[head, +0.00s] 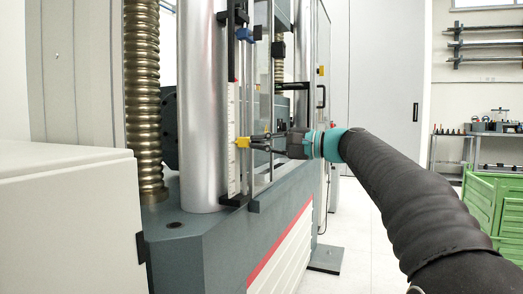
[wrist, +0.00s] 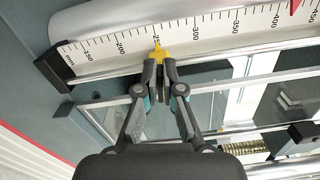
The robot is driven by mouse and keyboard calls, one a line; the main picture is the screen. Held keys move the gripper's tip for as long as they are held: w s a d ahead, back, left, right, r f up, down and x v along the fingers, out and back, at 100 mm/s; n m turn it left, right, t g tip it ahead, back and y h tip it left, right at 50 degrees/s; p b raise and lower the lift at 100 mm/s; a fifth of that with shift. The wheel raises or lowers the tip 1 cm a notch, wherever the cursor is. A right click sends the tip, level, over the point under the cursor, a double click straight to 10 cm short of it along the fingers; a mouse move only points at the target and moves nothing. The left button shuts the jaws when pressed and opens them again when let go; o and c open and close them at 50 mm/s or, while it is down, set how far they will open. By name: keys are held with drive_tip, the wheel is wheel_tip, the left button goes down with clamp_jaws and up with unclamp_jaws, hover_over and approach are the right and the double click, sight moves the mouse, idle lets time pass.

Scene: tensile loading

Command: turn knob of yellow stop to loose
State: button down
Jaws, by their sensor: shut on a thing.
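The yellow stop (head: 243,142) sits on the upright rail beside the white scale, low on the testing machine. In the wrist view the yellow stop (wrist: 157,50) lies at the scale near the 250 mark, with its pointer toward the scale. My gripper (head: 256,141) reaches it from the right. In the wrist view my gripper (wrist: 160,70) has its fingertips closed together at the stop's near side, around its knob. The fingers hide the knob, so its turn position cannot be seen.
A blue stop (head: 244,34) sits higher on the same rail. The white scale (wrist: 200,38) runs alongside, with a red piece (wrist: 296,5) at higher numbers. A clear door or guard with metal frame (wrist: 215,85) is close to the fingers. A green crate (head: 490,210) stands right.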

drive_tip(key=shift+f+n+b, duration=0.15)
drive_tip(key=shift+n+b, duration=0.3)
drive_tip(key=shift+n, duration=0.35)
drive_tip(key=c, duration=1.3)
unclamp_jaws()
drive_tip(key=v, duration=1.2)
